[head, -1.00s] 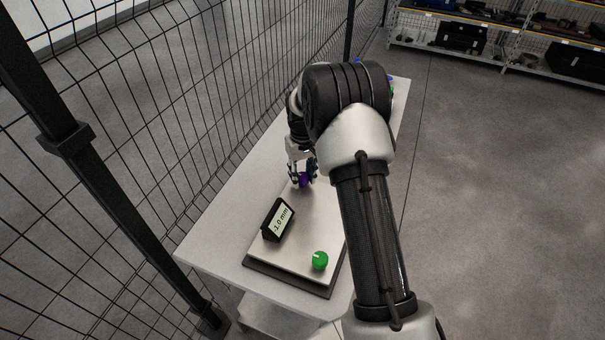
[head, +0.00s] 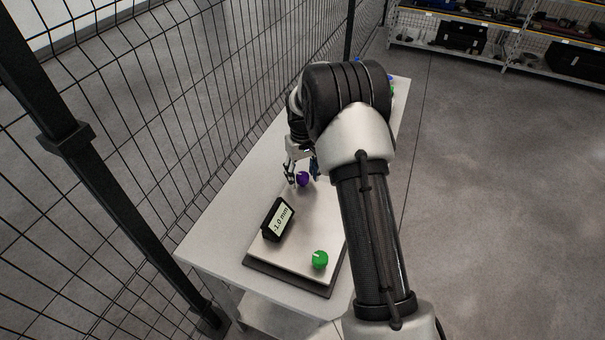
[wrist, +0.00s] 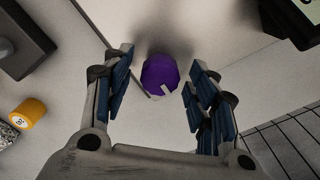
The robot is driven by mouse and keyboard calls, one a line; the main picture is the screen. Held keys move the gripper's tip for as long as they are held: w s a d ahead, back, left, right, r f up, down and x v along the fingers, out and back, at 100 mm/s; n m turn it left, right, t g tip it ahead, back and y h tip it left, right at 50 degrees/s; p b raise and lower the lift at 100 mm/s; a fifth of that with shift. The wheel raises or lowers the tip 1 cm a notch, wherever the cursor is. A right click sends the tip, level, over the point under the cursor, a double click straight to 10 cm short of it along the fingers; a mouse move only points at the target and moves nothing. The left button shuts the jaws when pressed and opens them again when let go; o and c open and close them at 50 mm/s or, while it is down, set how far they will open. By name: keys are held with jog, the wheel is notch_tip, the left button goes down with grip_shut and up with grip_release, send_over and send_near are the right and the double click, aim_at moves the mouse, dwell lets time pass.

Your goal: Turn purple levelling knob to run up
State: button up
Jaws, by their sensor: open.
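The purple levelling knob (head: 303,179) stands on the far part of a pale plate (head: 313,215) on the table. In the wrist view the purple knob (wrist: 160,76) shows a pale pointer mark on its rim, towards the lower right. My gripper (wrist: 155,88) is open, with one blue-padded finger on each side of the knob and a gap on both sides. In the head view my gripper (head: 301,176) is at the knob, partly hidden by my arm. A small black display (head: 278,219) on the plate reads what looks like -1.0 mm.
A green knob (head: 320,260) sits at the plate's near corner. A wire mesh fence (head: 215,120) runs along the table's left side. Shelves (head: 470,35) stand far back right.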

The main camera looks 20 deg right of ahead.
aim_at(303, 175)
jog(key=shift+r, duration=0.1)
notch_tip(303, 175, up, 12)
dwell(0.5)
